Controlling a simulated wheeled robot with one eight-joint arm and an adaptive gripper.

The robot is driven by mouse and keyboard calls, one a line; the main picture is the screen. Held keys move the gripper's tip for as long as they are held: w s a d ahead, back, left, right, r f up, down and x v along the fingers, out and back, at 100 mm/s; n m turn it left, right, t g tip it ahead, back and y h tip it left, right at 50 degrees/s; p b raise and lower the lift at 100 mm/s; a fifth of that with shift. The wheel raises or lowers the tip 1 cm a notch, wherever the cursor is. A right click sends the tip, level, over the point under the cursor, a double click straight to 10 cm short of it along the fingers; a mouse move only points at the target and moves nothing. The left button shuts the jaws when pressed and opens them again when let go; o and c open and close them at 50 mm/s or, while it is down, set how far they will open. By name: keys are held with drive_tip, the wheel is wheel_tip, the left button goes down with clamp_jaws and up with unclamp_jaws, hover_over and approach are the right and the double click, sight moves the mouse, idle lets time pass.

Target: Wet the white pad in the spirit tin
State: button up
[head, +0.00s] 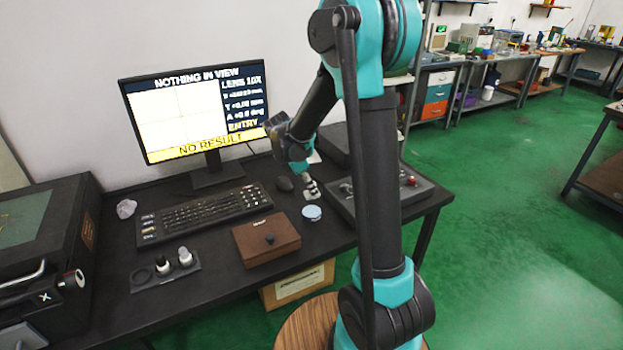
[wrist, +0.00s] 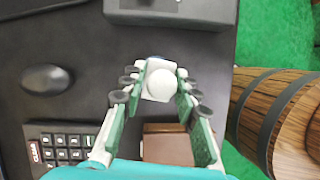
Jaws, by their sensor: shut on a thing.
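My gripper (head: 311,189) is low over the black desk in the head view. In the wrist view my gripper (wrist: 158,90) is shut on a white piece with a round top (wrist: 160,84), which looks like the white pad's holder. The pad's working face is hidden beneath it. The round light-blue tin (head: 312,213), likely the spirit tin, sits on the desk just below and in front of the fingertips in the head view. In the wrist view it is mostly hidden; only a trace of blue shows behind the white piece. I cannot tell whether the pad touches the tin.
A small rack (head: 166,270) holds white and dark pieces.

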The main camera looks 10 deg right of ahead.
sight(311, 212)
drive_tip(key=shift+f, duration=2.85)
drive_tip(key=shift+f, duration=0.5)
drive_tip(key=shift+r, duration=3.5)
